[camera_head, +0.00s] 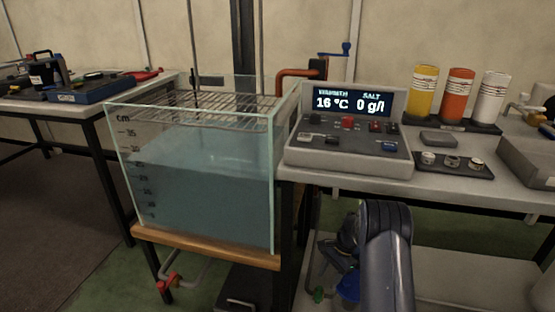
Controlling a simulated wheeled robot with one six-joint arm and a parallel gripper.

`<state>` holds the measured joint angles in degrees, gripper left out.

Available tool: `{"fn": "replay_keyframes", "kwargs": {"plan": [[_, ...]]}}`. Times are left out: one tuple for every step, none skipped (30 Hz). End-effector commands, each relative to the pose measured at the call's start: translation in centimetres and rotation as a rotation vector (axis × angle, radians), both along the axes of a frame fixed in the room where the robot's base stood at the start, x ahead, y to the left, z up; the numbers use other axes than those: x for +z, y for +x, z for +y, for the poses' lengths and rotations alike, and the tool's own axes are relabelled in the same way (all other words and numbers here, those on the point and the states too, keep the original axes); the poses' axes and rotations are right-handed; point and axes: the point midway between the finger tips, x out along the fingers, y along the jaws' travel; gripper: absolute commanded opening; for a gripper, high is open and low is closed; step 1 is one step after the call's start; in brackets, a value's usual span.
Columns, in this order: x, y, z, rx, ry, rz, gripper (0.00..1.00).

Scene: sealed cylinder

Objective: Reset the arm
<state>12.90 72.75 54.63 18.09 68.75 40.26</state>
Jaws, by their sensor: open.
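Part of my arm (385,250) shows at the lower right of centre, in front of the bench. A thick dark grey link rises from the bottom edge to a rounded joint below the bench top. No fingers can be made out, so my gripper is not in view. I cannot see whether it holds anything.
A glass water tank (200,195) with a wire rack (200,108) stands left of my arm. A control console (347,140) reads 16 °C and 0 g/l. Yellow (422,92), orange (459,94) and white (491,97) cylinders stand on the bench (390,182).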

Motion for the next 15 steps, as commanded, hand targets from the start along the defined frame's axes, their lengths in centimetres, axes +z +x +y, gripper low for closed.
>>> {"fn": "replay_keyframes", "kwargs": {"plan": [[-1.4,-0.3,0.4,0.001,0.001,0.003,0.46],[-1.9,-0.4,0.6,0.001,0.001,0.003,0.46],[-2.6,-0.5,0.9,0.001,0.001,0.004,0.46],[-3.1,-0.6,1.1,0.001,0.001,0.003,0.46],[-3.6,-0.7,1.3,0.001,0.002,0.001,0.46],[-4.2,-0.8,1.5,0.002,0.001,0.002,0.46],[-4.6,-0.9,1.7,0.0,0.001,0.002,0.46],[-4.9,-0.9,1.8,0.0,0.0,0.001,0.46],[-5.4,-1.0,1.9,0.0,0.0,0.001,0.46],[-5.7,-1.1,2.1,0.0,0.0,0.001,0.46],[-6.0,-1.2,2.2,0.0,0.001,0.002,0.46],[-6.3,-1.2,2.3,0.0,0.0,0.001,0.46],[-6.4,-1.2,2.4,0.0,0.0,0.001,0.46],[-6.6,-1.3,2.4,0.0,0.001,0.0,0.46],[-6.7,-1.3,2.5,0.001,0.0,0.0,0.46]]}}
